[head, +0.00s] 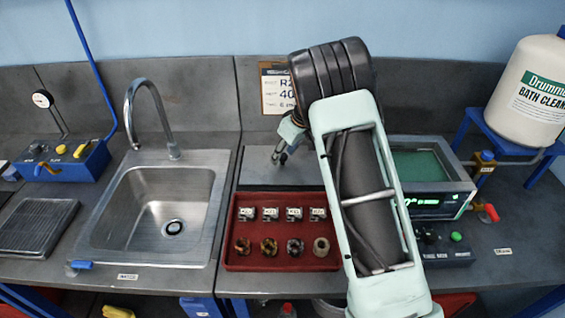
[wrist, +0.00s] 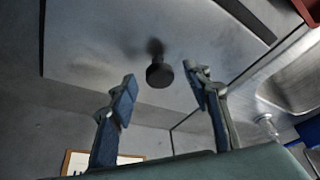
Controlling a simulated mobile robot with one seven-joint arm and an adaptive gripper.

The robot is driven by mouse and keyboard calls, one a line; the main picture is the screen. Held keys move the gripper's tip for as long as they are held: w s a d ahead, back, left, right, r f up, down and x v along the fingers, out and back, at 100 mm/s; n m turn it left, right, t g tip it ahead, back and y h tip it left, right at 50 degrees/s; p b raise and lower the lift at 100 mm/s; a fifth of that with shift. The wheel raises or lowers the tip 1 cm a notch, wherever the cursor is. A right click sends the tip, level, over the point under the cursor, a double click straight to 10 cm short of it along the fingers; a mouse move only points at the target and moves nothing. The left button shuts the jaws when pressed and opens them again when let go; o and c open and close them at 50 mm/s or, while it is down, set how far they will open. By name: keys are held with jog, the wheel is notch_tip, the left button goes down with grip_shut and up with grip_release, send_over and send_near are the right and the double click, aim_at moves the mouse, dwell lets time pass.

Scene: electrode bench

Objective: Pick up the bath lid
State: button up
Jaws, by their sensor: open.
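The bath lid is a flat grey metal plate (head: 256,174) lying on the bench behind the red tray, left of the bath. It fills much of the wrist view (wrist: 90,60), where its round black knob (wrist: 160,75) stands up from the plate. My gripper (head: 280,154) is over the lid, pointing down. In the wrist view my gripper (wrist: 160,88) is open, with its blue-grey fingertips on either side of the knob and gaps showing on both sides. In the head view my arm hides the lid's right part. The bath (head: 420,166) is uncovered and shows green liquid.
The red tray (head: 232,262) holds several small parts and labelled blocks in front of the lid. A sink (head: 150,225) with a tall tap (head: 135,95) is to the left. A clipboard sheet (head: 272,92) leans behind. A white drum (head: 530,90) stands right.

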jog(key=shift+x, duration=0.85)
grip_shut()
